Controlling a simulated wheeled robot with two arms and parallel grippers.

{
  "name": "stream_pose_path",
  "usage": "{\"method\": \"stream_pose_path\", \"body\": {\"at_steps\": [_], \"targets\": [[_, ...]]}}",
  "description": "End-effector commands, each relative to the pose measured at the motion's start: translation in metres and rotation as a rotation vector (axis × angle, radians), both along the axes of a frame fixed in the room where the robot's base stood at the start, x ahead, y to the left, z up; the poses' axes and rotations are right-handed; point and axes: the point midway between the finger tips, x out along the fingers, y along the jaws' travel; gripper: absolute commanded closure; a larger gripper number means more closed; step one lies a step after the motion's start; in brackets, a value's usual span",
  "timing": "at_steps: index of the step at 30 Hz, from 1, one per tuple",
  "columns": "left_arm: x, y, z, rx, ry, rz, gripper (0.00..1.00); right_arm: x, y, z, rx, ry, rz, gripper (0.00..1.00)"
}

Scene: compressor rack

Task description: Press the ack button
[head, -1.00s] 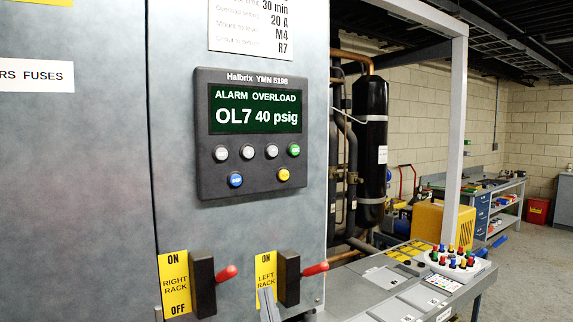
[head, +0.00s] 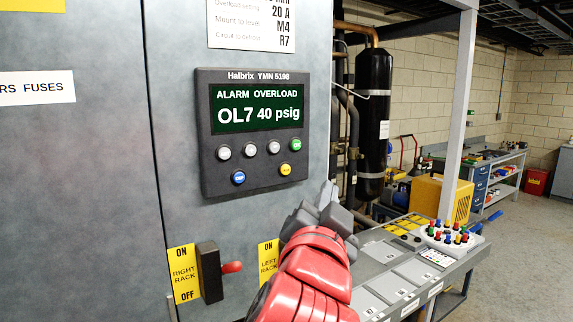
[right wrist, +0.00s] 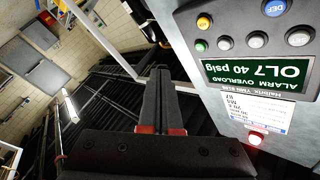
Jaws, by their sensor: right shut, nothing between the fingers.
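The dark control panel (head: 254,135) is on the grey cabinet and its screen reads "ALARM OVERLOAD OL7 40 psig". Below the screen is a row of three grey buttons and a green button (head: 296,145). Under these are a blue button (head: 238,178) and a yellow button (head: 285,170); the yellow one's label is too small to read surely. My right gripper (head: 330,196) is right of and below the panel, apart from it. In the right wrist view its fingers (right wrist: 161,75) are together and empty, with the panel upside down to the right. My left gripper is not in view.
The right rack lever (head: 210,272) sticks out below the panel; my right arm hides the left rack lever. A grey bench (head: 365,290) with a box of coloured knobs (head: 452,238) stands right. A black cylinder and copper pipes are behind the cabinet edge.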

Motion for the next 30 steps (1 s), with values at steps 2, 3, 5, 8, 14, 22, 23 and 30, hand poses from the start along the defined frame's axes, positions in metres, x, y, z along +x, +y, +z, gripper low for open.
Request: {"method": "stream_pose_path", "body": {"at_steps": [2,3,5,8,14,22,23,30], "targets": [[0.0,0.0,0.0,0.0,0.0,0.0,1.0,0.0,0.0,-0.001,0.004,0.005,0.003,1.0],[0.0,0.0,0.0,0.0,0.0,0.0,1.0,0.0,0.001,-0.001,0.003,0.005,0.003,1.0],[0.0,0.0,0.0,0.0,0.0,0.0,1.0,0.0,0.001,-0.001,0.002,0.004,0.002,1.0],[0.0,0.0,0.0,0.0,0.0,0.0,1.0,0.0,0.001,-0.001,0.001,0.003,0.003,1.0],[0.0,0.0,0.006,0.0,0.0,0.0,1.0,0.006,0.005,0.001,-0.003,0.004,0.001,1.0],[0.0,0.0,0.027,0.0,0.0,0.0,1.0,0.035,0.025,0.003,-0.006,0.005,0.0,1.0],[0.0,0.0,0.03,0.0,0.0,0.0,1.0,0.039,0.027,0.003,-0.005,0.005,-0.001,1.0],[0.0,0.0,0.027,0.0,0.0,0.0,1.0,0.061,0.044,-0.001,-0.002,0.0,-0.001,1.0]]}}
